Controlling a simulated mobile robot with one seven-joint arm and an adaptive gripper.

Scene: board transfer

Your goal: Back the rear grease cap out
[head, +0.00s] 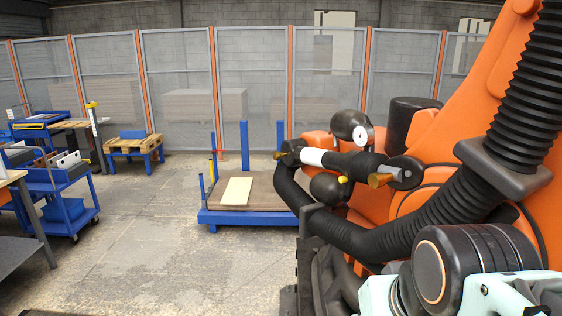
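A large orange industrial machine arm (425,127) with thick black ribbed hoses fills the right side of the head view. On its end unit, a brass-coloured cap-like fitting (380,180) sticks out at the front, by a dark round flange. A second small brass-coloured fitting (277,155) shows at the left end of the same unit, and a small yellow knob (343,179) sits between and below them. I cannot tell which of these, if any, is the rear grease cap. My gripper is not recognisable in this view.
A blue-framed platform (283,217) with a pale board (237,191) stands on the floor beyond. Blue carts (62,190) and a small pallet table (134,150) are at left. Mesh fencing (180,90) closes the back. The floor at centre left is clear.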

